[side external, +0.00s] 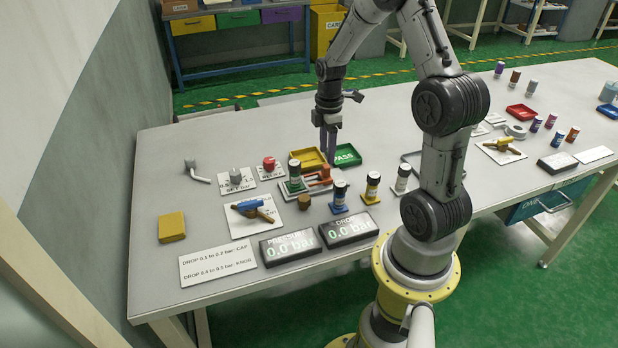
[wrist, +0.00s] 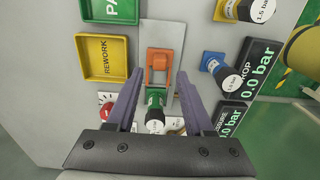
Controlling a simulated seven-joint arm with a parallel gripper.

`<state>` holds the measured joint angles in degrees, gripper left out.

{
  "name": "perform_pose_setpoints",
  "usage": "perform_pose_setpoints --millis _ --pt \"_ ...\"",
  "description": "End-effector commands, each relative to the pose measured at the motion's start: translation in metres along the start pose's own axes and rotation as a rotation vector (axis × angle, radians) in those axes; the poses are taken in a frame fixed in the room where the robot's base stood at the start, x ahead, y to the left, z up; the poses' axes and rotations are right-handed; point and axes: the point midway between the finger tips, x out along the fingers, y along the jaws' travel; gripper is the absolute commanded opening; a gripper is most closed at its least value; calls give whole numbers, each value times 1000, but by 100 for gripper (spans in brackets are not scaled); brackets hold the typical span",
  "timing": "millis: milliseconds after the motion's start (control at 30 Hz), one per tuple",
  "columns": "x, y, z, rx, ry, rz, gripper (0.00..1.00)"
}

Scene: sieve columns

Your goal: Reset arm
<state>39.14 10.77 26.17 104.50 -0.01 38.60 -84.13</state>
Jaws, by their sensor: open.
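My gripper (side external: 329,150) is above the table near the pass and rework trays, pointing down. Its two fingers are apart and nothing is between them; in the wrist view (wrist: 159,75) they frame the test stand from above. A column with a green band (side external: 295,173) stands upright in the stand, beside an orange clamp (side external: 319,178). The column (wrist: 155,108) and clamp (wrist: 160,65) also show in the wrist view, below my fingers. Columns with blue (side external: 339,196), yellow (side external: 372,187) and white (side external: 402,178) bases stand to the right.
The green PASS tray (side external: 346,155) and yellow REWORK tray (side external: 306,158) look empty. Two displays, PRESSURE (side external: 290,247) and DROP (side external: 348,228), read 0.0 bar. A blue-handled valve (side external: 252,207), red knob (side external: 268,163) and yellow block (side external: 172,227) are left.

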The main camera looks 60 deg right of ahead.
Motion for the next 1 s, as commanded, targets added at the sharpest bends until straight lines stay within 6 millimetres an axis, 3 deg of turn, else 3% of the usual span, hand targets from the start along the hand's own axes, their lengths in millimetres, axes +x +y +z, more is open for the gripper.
perform_pose_setpoints --millis 333,467,533,667,800,1000 --pt "-3 0 -8 -20 1 8 52" --pt "-40 5 -39 -101 16 102 52" --pt "-74 -4 -64 -167 33 176 52" --pt "-134 -42 -102 -218 88 292 52" --pt "-183 -101 -122 -157 183 373 52" --pt "-218 -192 -116 67 366 395 52"
